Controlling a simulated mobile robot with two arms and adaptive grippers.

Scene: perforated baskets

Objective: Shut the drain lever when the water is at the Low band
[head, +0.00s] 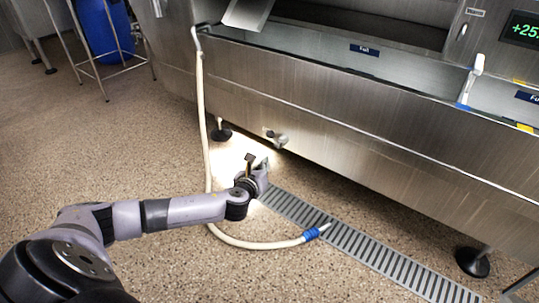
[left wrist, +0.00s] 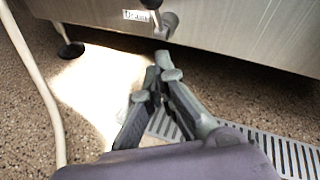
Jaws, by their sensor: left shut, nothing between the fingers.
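The drain valve (head: 279,139) sticks out low on the front of the steel tank (head: 320,110). In the left wrist view its outlet and dark lever (left wrist: 152,4) are at the top, beside a white label (left wrist: 136,15) that seems to read Drain. The lever is partly cut off there, so its setting is unclear. My left gripper (head: 258,160) is below and in front of the valve, apart from it. Its fingers (left wrist: 162,68) are shut and empty. A blue "Full" label (head: 364,50) is on the tank's inner wall. No Low band is legible, and I cannot tell the water level.
A pale hose (head: 203,120) hangs from the tank rim and curves along the floor to a blue-collared nozzle (head: 311,233). A slotted floor drain (head: 370,252) runs below the tank. Tank feet (head: 472,262) stand nearby. A blue barrel (head: 104,27) is at the back left.

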